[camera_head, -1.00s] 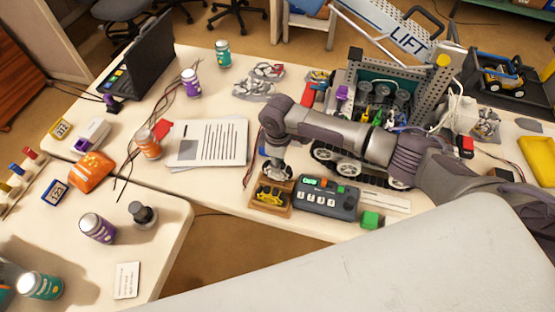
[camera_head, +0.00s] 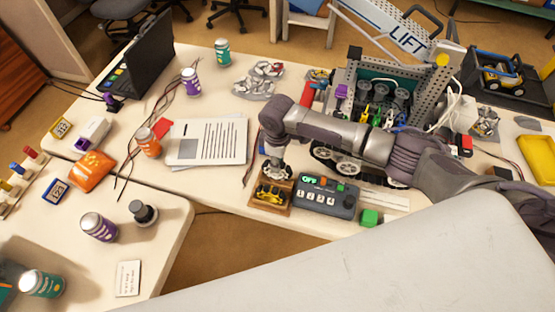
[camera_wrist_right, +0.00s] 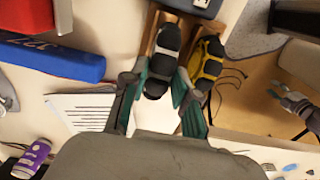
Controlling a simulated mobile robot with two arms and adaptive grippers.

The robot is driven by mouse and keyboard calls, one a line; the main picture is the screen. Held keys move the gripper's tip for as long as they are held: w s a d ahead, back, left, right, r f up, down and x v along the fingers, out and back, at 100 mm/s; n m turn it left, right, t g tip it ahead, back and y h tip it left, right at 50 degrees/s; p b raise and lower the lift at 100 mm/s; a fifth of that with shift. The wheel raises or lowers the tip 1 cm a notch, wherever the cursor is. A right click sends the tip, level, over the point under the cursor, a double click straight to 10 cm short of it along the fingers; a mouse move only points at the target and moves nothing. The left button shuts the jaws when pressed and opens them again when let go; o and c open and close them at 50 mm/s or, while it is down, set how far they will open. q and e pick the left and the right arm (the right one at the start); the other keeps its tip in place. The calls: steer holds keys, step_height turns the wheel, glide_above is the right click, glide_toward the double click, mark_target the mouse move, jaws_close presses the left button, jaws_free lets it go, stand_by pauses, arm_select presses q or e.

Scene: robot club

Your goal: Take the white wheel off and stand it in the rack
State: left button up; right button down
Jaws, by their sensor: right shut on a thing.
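My right gripper (camera_head: 277,174) points down over the far end of the small wooden rack (camera_head: 285,207). In the right wrist view its teal-padded fingers (camera_wrist_right: 160,92) are shut on a black-tyred wheel with a white hub (camera_wrist_right: 157,88). The wheel is upright at the rack, next to a yellow wheel (camera_wrist_right: 207,66) that stands in it. The yellow wheel also shows in the head view (camera_head: 268,194). I cannot tell whether the white wheel rests on the rack's base. A grey jointed shape at the wrist view's right edge may be my left gripper (camera_wrist_right: 295,103).
A dark control box (camera_head: 327,197) stands right beside the rack, with a green block (camera_head: 370,217) nearby. A wheeled robot (camera_head: 350,165) is partly behind my arm. Papers (camera_head: 208,142) lie to the left. The table's front edge is close to the rack.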

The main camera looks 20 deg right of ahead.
steer(key=shift+f, duration=0.45)
stand_by(0.8)
steer(key=shift+f+b, duration=0.35)
steer(key=shift+f, duration=0.8)
stand_by(0.7)
steer(key=c, duration=0.8)
jaws_free()
steer(key=shift+r, duration=0.1)
steer(key=shift+r+p, duration=3.45)
steer(key=shift+p, duration=0.25)
